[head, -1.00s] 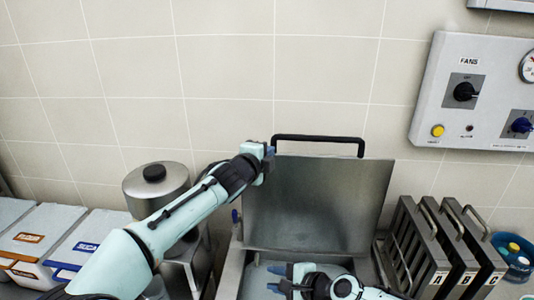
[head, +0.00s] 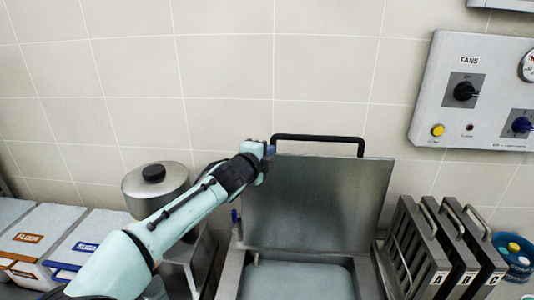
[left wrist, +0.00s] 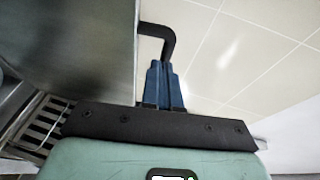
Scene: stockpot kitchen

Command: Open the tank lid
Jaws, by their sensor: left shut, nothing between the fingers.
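The tank lid (head: 315,205) is a grey metal panel standing raised, close to upright, at the back of the tank (head: 300,280). Its black bar handle (head: 318,138) runs along its top edge. The tank below is uncovered and its pale inside shows. My left gripper (head: 268,150) is at the lid's upper left corner, beside the left end of the handle. In the left wrist view its blue fingers (left wrist: 164,85) are shut together with nothing between them, near the handle's bend (left wrist: 160,40) and the lid's edge (left wrist: 90,50). My right gripper is out of view.
A metal pot with a black knob (head: 155,185) stands left of the tank, with labelled white boxes (head: 85,240) further left. Dark racks marked A, B and C (head: 440,250) and a blue tub (head: 515,255) stand to the right. A control panel (head: 475,90) is on the tiled wall.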

